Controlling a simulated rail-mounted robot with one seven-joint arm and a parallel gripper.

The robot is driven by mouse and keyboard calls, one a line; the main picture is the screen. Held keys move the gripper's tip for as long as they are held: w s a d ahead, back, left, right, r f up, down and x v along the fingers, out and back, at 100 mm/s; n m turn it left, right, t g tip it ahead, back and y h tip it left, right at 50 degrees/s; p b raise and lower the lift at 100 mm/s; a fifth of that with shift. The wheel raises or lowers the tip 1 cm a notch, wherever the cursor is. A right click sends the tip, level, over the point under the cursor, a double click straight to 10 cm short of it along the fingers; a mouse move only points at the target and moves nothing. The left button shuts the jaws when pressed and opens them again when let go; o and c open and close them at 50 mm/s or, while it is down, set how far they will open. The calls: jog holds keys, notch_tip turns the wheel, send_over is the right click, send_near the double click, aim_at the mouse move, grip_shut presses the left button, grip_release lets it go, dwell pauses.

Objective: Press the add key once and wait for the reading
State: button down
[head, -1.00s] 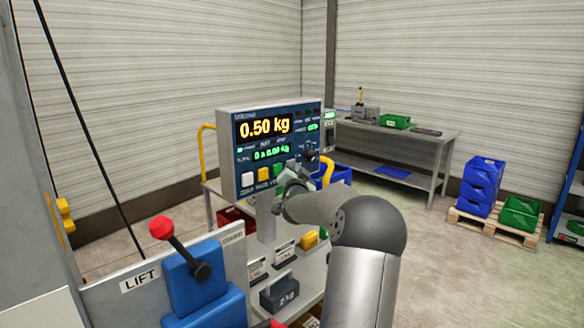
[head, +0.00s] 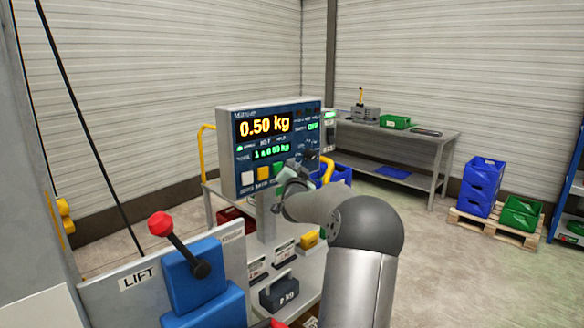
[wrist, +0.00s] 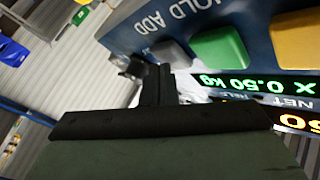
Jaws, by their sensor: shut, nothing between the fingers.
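The scale's indicator panel (head: 232,150) is dark blue in a grey housing, with a large orange reading (head: 265,126) of 0.50 kg. Below it, a green line (head: 271,152) seems to read 1 x 0.50 kg; the wrist view shows "x 0.50 kg". White, yellow and green keys run along the bottom. The grey key (wrist: 171,54), beside the ADD label in the wrist view, is the add key; in the head view my gripper hides it. My gripper (head: 290,178) is shut and empty, its tips close to this key. I cannot tell whether they touch it.
A blue lift lever box (head: 195,275) with a red knob stands at front left. A 2 kg weight (head: 279,292) sits below the panel. A workbench (head: 445,150) and stacked blue bins (head: 482,188) on a pallet stand behind, with open floor at right.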

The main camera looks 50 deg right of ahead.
jog(key=shift+s+b, duration=0.5)
jog(key=shift+s, duration=0.1)
jog(key=shift+s, duration=0.1)
jog(key=shift+s+a+b, duration=0.15)
jog(key=shift+s+b, duration=0.95)
jog(key=shift+s, duration=0.1)
jog(key=shift+s+a+b, duration=0.1)
jog(key=shift+s+b, duration=0.95)
jog(key=shift+s, duration=0.15)
